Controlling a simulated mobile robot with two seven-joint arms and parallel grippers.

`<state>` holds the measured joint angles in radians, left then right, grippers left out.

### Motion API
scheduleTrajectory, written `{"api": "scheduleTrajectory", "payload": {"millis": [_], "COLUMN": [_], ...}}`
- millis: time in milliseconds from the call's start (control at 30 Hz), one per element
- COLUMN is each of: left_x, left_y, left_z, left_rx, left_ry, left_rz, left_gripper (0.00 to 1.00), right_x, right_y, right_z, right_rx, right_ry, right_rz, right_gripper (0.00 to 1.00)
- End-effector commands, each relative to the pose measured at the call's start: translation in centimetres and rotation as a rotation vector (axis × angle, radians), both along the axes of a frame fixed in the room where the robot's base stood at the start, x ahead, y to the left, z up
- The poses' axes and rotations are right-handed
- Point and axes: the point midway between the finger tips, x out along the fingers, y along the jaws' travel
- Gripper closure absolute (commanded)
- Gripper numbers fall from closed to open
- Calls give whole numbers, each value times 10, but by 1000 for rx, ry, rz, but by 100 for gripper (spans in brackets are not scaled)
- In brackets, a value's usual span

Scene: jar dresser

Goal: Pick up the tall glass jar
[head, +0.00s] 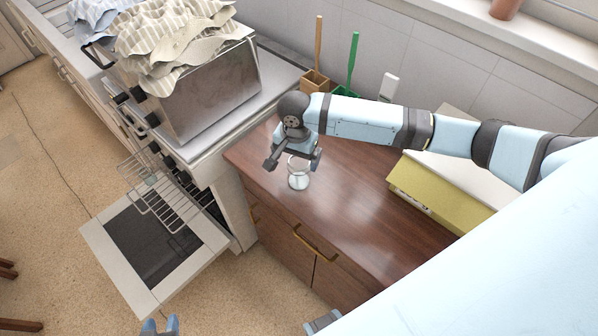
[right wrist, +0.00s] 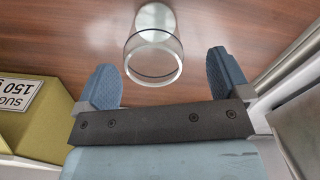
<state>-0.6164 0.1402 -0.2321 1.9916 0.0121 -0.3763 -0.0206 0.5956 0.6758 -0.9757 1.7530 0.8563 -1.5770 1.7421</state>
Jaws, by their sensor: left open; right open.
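The tall glass jar (head: 299,180) stands upright on the brown dresser top (head: 350,215), near its front left edge. It is clear, with a pale base or contents. My right gripper (head: 293,162) is open above and beside the jar, and partly covers its upper part in the head view. In the right wrist view the jar (right wrist: 154,55) is ahead of the open right gripper (right wrist: 165,78), roughly centred between the fingers, with no visible contact. My left gripper (head: 240,328) is at the bottom edge of the head view, open, with only its fingertips showing.
A yellow-green box (head: 435,195) marked sugar in the wrist view lies right on the dresser. A metal toaster oven (head: 205,95) with striped cloths stands left. The oven door (head: 150,250) hangs open below. Wooden and green-handled tools (head: 316,80) stand behind. The dresser's middle is clear.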

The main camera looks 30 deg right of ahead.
Motion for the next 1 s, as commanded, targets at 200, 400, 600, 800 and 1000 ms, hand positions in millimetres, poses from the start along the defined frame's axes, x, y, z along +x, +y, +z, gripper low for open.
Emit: {"api": "scheduleTrajectory", "payload": {"millis": [200,400,600,800,1000], "left_x": [0,0,1,1,1], "left_y": [0,-1,0,1,1], "left_z": [2,8,8,8,8], "left_rx": [0,-1,-1,1,1], "left_ry": [-1,-3,-4,-4,-3], "left_rz": [0,1,2,5,5], "left_gripper": [57,57,57,57,57], "right_x": [-1,-4,-4,-4,-4], "right_y": [-2,-9,-8,-8,-8], "right_z": [-15,-44,-62,-63,-62], "right_rx": [-1,-1,0,0,0], "right_ry": [0,0,-1,-2,-2], "right_rz": [0,0,2,2,2], "right_gripper": [5,5,5,5,49]}}
